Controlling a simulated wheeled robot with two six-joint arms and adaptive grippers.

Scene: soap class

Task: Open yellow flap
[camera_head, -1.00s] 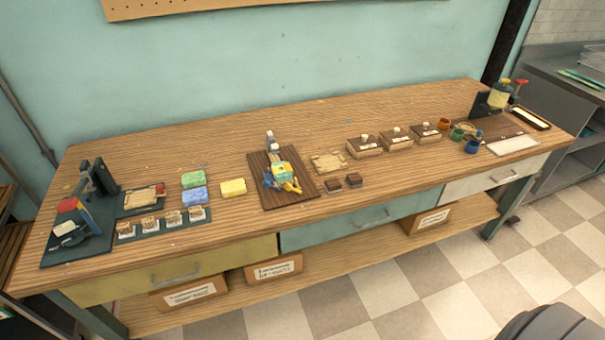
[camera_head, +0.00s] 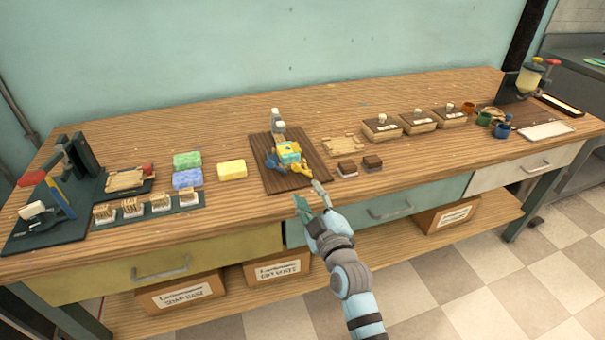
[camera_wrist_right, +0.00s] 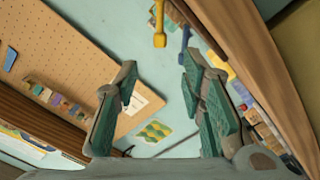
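The yellow flap (camera_head: 215,250) is the yellow front panel under the left part of the workbench. It looks shut, flush with the bench front, and has a grey bar handle (camera_head: 162,272). My right gripper (camera_head: 309,196) is in front of the bench's front edge, near the middle, right of the flap and apart from it. Its fingers are spread and empty, as the right wrist view (camera_wrist_right: 160,85) also shows. I cannot clearly make out the flap in the right wrist view. My left gripper is not in view.
A teal front (camera_head: 430,197) and a white front are right of the yellow one. Labelled boxes (camera_head: 180,291) stand on the shelf below. A dark board (camera_head: 305,180) with tools lies near my right gripper. The floor in front is clear.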

